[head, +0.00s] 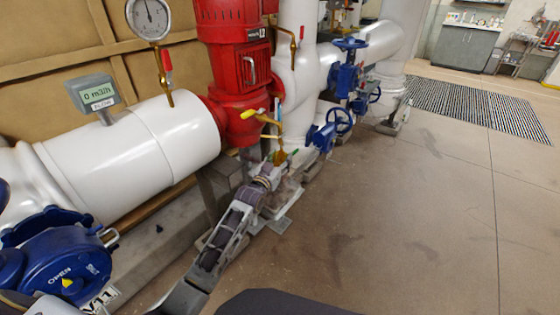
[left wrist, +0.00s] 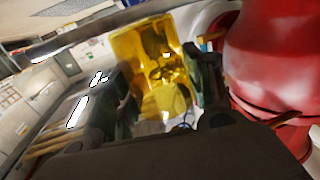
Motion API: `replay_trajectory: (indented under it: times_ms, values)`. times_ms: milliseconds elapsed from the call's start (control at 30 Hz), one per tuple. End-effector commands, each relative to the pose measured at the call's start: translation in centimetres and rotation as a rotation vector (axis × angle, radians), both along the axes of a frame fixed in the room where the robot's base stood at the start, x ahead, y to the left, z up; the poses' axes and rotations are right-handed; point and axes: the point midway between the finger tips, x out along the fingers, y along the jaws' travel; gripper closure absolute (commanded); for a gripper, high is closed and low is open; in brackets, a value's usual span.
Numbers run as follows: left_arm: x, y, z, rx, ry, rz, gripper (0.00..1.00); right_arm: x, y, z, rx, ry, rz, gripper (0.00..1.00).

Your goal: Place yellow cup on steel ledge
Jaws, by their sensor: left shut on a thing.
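The yellow cup (left wrist: 152,62) is see-through and shows large in the left wrist view, between the two dark fingers of my left gripper (left wrist: 160,92). The gripper is shut on it. In the head view the cup (head: 279,158) is a small yellow patch at the end of my left arm, partly hidden by the gripper (head: 275,163). The cup is in front of the red pump's lower part. I cannot tell its exact tilt. A grey block-like ledge (head: 222,168) stands left of the gripper, under the pipe; I cannot tell if it is the steel ledge. My right gripper is not in view.
The red pump (head: 240,75) stands just behind the gripper and shows close at right in the left wrist view (left wrist: 270,60). A white pipe (head: 130,150) runs left. Blue valves (head: 345,75) are beyond. Open floor (head: 410,220) lies to the right, with a striped mat (head: 470,105).

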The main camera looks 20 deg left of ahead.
Motion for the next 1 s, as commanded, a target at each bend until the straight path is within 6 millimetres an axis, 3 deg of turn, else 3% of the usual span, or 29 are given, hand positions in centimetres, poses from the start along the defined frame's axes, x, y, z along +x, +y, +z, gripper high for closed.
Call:
replay_trajectory:
  times_ms: [267, 300, 433, 1000]
  values:
    - [0.01, 0.0, -0.23, 0.0, 0.0, 0.0, 0.67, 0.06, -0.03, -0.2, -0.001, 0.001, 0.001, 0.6]
    - [0.01, 0.0, -0.22, 0.0, 0.0, 0.0, 0.45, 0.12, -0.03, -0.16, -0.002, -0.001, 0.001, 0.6]
    - [0.01, 0.0, -0.21, 0.0, 0.0, 0.0, 0.29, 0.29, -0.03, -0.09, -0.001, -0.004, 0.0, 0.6]
    - [-0.36, 0.08, 0.0, 0.0, 0.001, 0.0, 0.27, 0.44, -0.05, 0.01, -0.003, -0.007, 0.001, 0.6]
